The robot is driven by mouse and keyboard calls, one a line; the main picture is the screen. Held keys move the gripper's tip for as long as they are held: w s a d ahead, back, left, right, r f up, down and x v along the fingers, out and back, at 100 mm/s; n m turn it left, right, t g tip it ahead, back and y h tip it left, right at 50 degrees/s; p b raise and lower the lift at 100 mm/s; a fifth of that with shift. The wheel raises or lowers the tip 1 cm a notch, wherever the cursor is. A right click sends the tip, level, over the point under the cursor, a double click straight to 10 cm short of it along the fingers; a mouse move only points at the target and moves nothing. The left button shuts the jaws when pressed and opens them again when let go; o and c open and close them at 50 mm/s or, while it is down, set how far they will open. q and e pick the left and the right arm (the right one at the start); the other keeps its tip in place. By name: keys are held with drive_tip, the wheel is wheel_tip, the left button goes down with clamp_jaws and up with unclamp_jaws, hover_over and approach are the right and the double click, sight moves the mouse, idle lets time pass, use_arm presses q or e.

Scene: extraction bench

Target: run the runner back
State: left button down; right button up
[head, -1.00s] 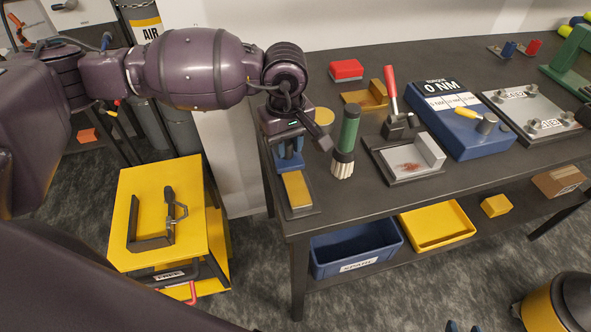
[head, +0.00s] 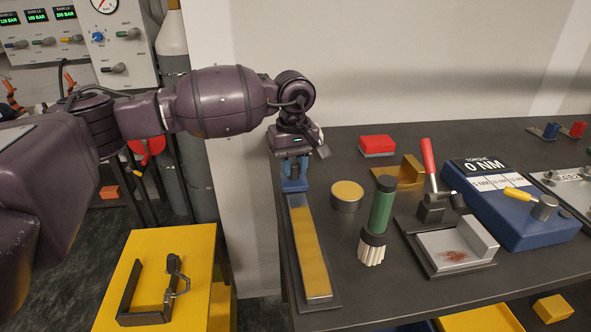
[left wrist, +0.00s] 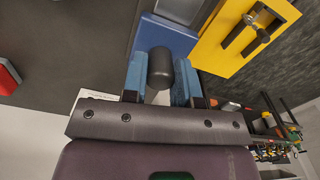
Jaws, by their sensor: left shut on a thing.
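The runner (head: 295,185) is a small blue block at the far end of a long dark track (head: 330,303) with a yellow strip along it. The track lies along the left edge of the bench. My left gripper (head: 294,166) is above the runner, pointing down. In the left wrist view, the gripper's blue fingers (left wrist: 160,82) are shut on the runner's dark round knob (left wrist: 160,64), with the blue block (left wrist: 168,38) beyond it. The gripper partly hides the runner in the head view. My right gripper is not in view.
Right of the track stand a round tin (head: 346,202), a green-handled brush (head: 380,212) and a tray with a stained block (head: 448,250). A red block (head: 377,145) and a blue torque unit (head: 520,215) are farther off. A yellow cabinet (head: 205,265) stands left of the bench.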

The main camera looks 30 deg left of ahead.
sight(293, 163)
use_arm(q)
drive_tip(key=shift+w+a+r, duration=0.15)
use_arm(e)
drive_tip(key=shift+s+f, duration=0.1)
use_arm(q)
drive_tip(key=c, duration=1.2)
unclamp_jaws()
drive_tip(key=o, duration=0.3)
drive_tip(key=shift+w, duration=0.1)
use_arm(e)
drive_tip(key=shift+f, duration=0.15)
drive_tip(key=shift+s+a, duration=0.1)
use_arm(q)
wheel_tip(293, 163, up, 11)
drive_tip(key=shift+f+p, duration=0.2)
drive_tip(key=shift+p, duration=0.1)
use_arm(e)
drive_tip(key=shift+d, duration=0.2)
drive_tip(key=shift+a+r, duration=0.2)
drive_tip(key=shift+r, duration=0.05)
